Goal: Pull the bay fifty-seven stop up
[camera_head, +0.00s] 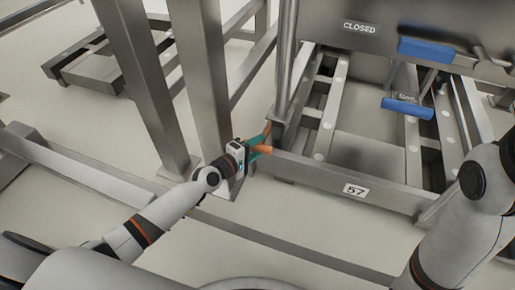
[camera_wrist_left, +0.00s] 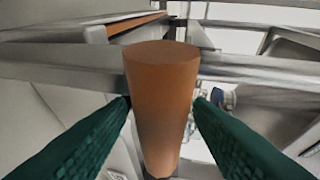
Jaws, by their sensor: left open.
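The bay fifty-seven stop shows an orange round handle (camera_head: 262,149) at the left front corner of the bay frame (camera_head: 330,183), which carries a "57" label (camera_head: 355,190). My left gripper (camera_head: 259,145) is at this handle, its teal fingers on either side. In the left wrist view the orange handle (camera_wrist_left: 162,105) stands between the two green fingers (camera_wrist_left: 160,115), which are open around it. Small gaps seem to show beside it; contact is hard to tell. My right arm is at the right edge, its gripper out of view.
A steel panel (camera_head: 330,22) with a "CLOSED" label (camera_head: 360,27) stands above the bay. Blue handles (camera_head: 425,49) and (camera_head: 407,108) are at the right. A thick steel post (camera_head: 198,75) rises just left of my left gripper. Open floor lies in front.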

